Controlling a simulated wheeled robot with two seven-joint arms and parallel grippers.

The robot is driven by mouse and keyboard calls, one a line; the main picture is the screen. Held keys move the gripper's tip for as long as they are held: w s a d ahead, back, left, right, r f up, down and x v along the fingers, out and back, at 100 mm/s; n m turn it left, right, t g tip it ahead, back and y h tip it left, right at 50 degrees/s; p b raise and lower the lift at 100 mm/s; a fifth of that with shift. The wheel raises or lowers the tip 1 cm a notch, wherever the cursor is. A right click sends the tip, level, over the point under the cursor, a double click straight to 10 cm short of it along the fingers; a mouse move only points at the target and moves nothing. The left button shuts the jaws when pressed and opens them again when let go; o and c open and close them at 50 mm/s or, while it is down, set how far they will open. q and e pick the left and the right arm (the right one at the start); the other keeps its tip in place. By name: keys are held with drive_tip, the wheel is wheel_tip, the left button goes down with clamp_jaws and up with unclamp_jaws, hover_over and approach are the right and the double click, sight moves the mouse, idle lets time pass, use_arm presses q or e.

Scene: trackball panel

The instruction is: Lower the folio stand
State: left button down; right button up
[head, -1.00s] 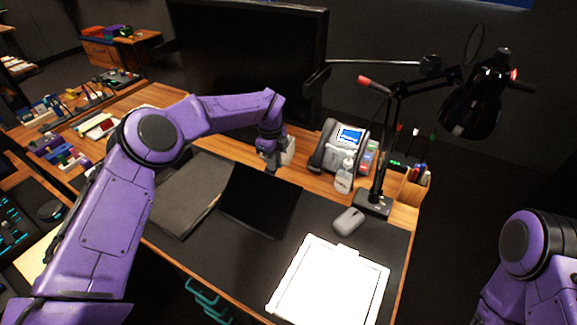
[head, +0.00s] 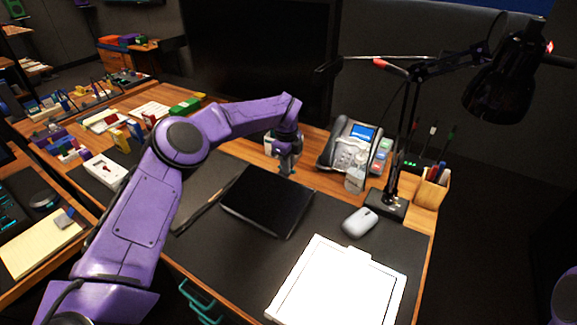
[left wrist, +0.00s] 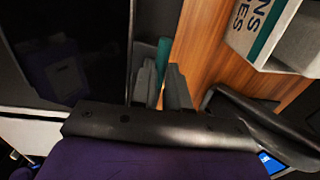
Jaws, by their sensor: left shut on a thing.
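The folio stand (head: 266,204) is a dark, glossy panel on the black desk mat, tilted with its far edge raised. The left wrist view shows the two grey fingers (left wrist: 160,88) close together beside the edge of the dark panel (left wrist: 65,62). The gripper is shut on the folio stand's edge; the exact contact is hard to see. My right gripper is out of view; only a bit of purple arm shows at the lower right.
A white tray-like panel (head: 340,285) lies at the front right. A grey mouse (head: 360,222), a desk phone (head: 350,147), a lamp (head: 390,205) and a pen holder (head: 432,190) stand to the right. A monitor (head: 260,60) is behind. A dark flat folder (head: 205,185) lies left.

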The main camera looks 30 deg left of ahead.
use_arm(q)
drive_tip(key=shift+w+f+b, duration=0.1)
drive_tip(key=shift+f+b, duration=0.25)
